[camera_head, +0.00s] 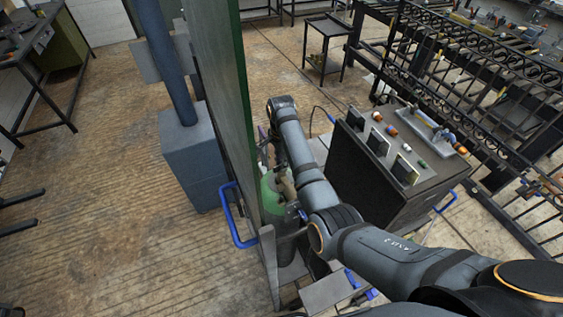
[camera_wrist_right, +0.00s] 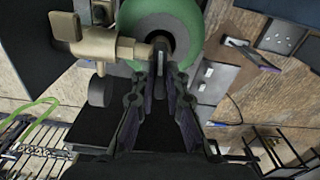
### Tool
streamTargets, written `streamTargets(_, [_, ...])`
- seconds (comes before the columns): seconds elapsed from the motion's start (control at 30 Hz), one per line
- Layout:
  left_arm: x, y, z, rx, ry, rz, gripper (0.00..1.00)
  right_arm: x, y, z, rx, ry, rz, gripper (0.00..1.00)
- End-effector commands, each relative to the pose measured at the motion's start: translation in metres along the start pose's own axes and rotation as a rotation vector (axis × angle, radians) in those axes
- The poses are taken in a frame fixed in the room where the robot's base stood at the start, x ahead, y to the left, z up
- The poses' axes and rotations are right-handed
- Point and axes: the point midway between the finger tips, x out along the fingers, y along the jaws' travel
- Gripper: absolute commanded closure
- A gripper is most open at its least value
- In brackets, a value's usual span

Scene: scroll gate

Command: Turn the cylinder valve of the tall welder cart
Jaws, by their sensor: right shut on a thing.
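The green gas cylinder (camera_head: 271,192) stands between a tall green-edged panel (camera_head: 222,90) and a dark box with knobs and dials (camera_head: 390,160). In the right wrist view the round green cylinder top (camera_wrist_right: 135,25) is at the top centre. A brass fitting (camera_wrist_right: 92,45) sticks out to its left. My right gripper (camera_wrist_right: 160,78) is shut on the cylinder valve (camera_wrist_right: 160,52) at the middle of the cylinder top; the fingertips partly hide the valve. In the head view my right arm reaches over the cylinder, and its gripper is largely hidden. My left gripper is not in view.
A blue handle (camera_head: 232,220) sticks out beside the panel. A blue-grey post on a box base (camera_head: 190,150) stands left of it. A black metal rack (camera_head: 470,90) is at the right and a small black table (camera_head: 327,45) behind. The wooden floor at left is mostly clear.

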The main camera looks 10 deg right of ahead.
Motion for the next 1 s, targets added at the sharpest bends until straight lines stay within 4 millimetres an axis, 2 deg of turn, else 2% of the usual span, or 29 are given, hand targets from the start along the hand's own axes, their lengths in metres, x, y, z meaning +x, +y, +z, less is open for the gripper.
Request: streamTargets(1.0, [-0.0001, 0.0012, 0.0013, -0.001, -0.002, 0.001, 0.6, -0.0008, -0.0005, -0.0002, -0.953, 0.001, -0.001, 1.0])
